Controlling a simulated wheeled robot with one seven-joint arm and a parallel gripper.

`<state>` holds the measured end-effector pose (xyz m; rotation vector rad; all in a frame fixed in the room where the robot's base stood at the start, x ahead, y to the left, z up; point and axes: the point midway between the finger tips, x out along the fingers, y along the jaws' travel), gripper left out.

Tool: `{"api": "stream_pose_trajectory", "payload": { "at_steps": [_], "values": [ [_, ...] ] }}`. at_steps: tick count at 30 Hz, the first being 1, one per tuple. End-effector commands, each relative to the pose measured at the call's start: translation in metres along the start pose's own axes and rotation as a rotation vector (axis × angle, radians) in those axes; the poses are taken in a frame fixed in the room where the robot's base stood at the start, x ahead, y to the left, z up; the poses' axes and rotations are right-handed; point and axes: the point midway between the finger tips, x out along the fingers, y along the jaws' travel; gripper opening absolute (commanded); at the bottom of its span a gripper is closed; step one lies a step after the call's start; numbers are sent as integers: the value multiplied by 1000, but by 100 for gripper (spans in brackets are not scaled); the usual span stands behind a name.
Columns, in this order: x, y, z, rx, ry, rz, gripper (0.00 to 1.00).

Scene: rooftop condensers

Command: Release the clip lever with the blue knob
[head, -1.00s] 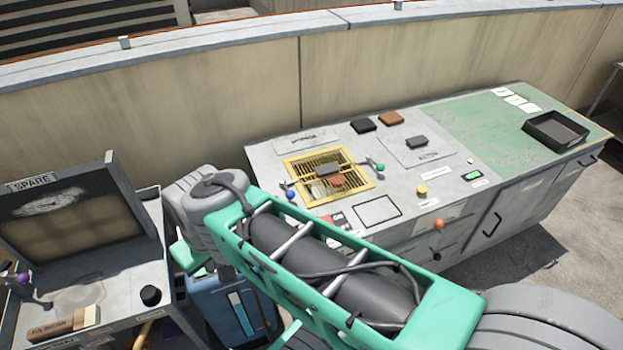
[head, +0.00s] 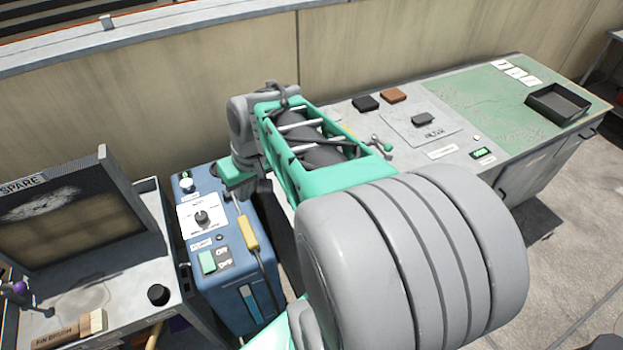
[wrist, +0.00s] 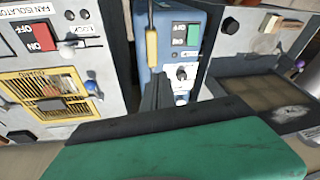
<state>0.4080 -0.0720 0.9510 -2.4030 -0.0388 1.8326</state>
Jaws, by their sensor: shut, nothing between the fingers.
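The clip lever with the blue knob (wrist: 91,87) shows in the wrist view, at the right edge of the yellow-framed grille (wrist: 20,88). In the head view my arm hides it, along with most of the grille. The other clip lever, with a green knob (head: 388,147), stands right of my arm in the head view. My gripper (head: 236,178) hangs beside the left end of the grey bench, above the back of the blue unit. It is shut and empty, apart from the blue knob. Its fingertips are hard to make out.
The blue unit (head: 233,285) carries a dial, a green switch and a yellow-handled tool (head: 249,233). A grey cart (head: 110,300) with a raised screen panel stands left. The grey bench (head: 350,118) meets the wall. A black tray (head: 557,104) lies on its green right part.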

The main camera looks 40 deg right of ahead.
Motion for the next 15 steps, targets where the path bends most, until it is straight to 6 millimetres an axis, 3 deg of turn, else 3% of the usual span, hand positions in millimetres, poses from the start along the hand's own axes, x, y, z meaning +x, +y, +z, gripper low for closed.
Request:
{"api": "stream_pose_trajectory", "payload": {
  "at_steps": [1, 4, 9, 12, 15],
  "values": [
    [12, 35, -10, 49, 3, -28, 0],
    [26, 100, -21, 112, 43, -96, 0],
    [42, 217, -1, 218, 171, -196, 0],
    [45, 266, 22, 259, 251, -232, 0],
    [45, 293, 39, 280, 306, -248, 0]
  ]
}}
